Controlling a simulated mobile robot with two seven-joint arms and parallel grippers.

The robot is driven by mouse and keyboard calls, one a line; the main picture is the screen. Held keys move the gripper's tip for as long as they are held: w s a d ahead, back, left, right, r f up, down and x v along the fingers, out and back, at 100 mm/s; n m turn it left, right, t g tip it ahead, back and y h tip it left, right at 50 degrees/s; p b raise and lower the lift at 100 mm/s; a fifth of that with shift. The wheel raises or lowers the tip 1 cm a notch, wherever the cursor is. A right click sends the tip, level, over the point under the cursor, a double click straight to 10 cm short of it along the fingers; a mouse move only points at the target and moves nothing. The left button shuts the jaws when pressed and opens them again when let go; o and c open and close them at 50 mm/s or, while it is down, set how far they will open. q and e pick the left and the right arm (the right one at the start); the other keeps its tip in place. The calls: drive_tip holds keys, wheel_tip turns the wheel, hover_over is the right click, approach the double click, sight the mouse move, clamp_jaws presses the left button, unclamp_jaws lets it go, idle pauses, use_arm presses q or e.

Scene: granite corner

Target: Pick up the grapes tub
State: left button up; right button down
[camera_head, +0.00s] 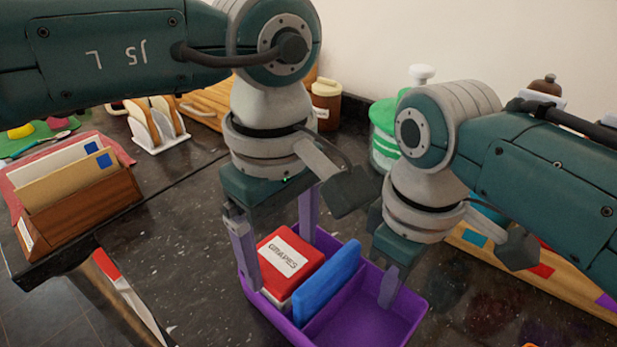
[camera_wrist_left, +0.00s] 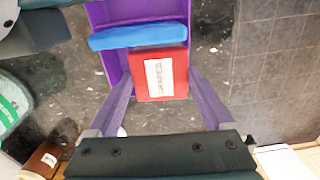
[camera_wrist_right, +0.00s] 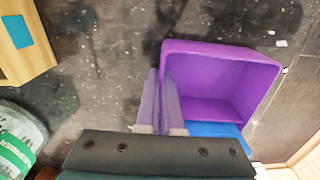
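The grapes tub (camera_head: 284,262) is a red-lidded box with a white label, standing in the left part of a purple bin (camera_head: 407,325). It also shows in the left wrist view (camera_wrist_left: 175,85). My left gripper (camera_head: 277,236) is open, pointing down, with one finger at each side of the tub; I cannot tell whether they touch it. A blue-lidded tub (camera_head: 327,283) stands right beside the grapes tub. My right gripper (camera_wrist_right: 162,80) has its fingers close together astride the bin's wall, seemingly shut on it. One finger shows inside the bin in the head view.
The bin's right part is empty. A wooden letter holder (camera_head: 85,205) stands at the left counter edge, and a toast rack (camera_head: 157,125) stands behind. A green-banded jar (camera_head: 384,135) and brown jar (camera_head: 326,103) are at the back. A wooden board (camera_head: 580,283) lies at right.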

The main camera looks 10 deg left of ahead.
sight(282, 256)
use_arm(q)
clamp_jaws()
idle(0.4)
wheel_tip(282, 256, up, 18)
idle(0.5)
use_arm(e)
drive_tip(key=c, duration=1.5)
unclamp_jaws()
drive_tip(key=o, duration=0.5)
drive_tip(key=shift+r, duration=0.1)
